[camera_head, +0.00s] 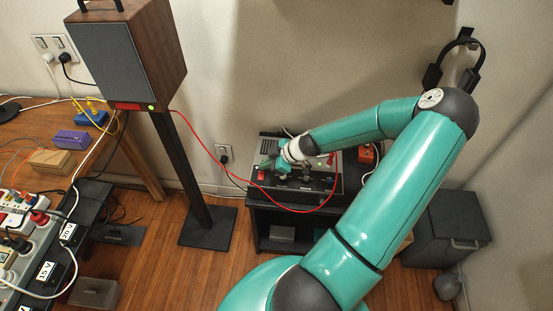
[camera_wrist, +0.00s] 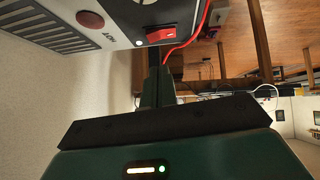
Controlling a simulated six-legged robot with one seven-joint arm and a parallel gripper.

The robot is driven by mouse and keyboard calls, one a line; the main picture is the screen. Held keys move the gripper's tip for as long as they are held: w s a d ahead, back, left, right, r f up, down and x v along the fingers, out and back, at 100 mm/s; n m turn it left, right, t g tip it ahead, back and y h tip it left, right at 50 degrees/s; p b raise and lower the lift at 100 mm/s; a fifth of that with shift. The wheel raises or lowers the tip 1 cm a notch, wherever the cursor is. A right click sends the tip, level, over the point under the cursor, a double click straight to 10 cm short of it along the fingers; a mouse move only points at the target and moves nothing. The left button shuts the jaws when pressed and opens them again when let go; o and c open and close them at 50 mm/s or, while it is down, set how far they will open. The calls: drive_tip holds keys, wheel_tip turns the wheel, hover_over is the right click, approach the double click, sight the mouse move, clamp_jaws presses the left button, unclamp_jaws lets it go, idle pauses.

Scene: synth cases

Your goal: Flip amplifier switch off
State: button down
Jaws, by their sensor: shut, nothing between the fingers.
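The amplifier (camera_head: 322,184) is a dark and grey box on a small black stand, partly hidden by my gripper and forearm. I cannot tell the switch's position for sure. My gripper (camera_head: 268,166) is at the amplifier's left part in the head view. In the wrist view its shut, empty fingers (camera_wrist: 157,78) point toward the panel, just below the switch; contact is unclear.
A red cable (camera_head: 225,166) loops from the speaker (camera_head: 125,60) across the amplifier's front. The black stand (camera_head: 268,222) carries the amplifier and an orange box (camera_head: 367,154). A dark bin (camera_head: 445,230) stands right. Crowded desks fill the left; wooden floor lies between.

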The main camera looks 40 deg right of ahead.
sight(258, 176)
drive_tip(key=shift+d+f, duration=0.15)
drive_tip(key=shift+f, duration=0.75)
drive_tip(key=shift+d+f, duration=0.15)
drive_tip(key=shift+f, duration=0.75)
drive_tip(key=shift+w+f, duration=0.1)
drive_tip(key=shift+f, duration=0.1)
drive_tip(key=shift+a, duration=0.15)
drive_tip(key=shift+s+a+r, duration=0.15)
drive_tip(key=shift+s+a, duration=0.3)
drive_tip(key=shift+s, duration=0.05)
drive_tip(key=shift+r, duration=0.15)
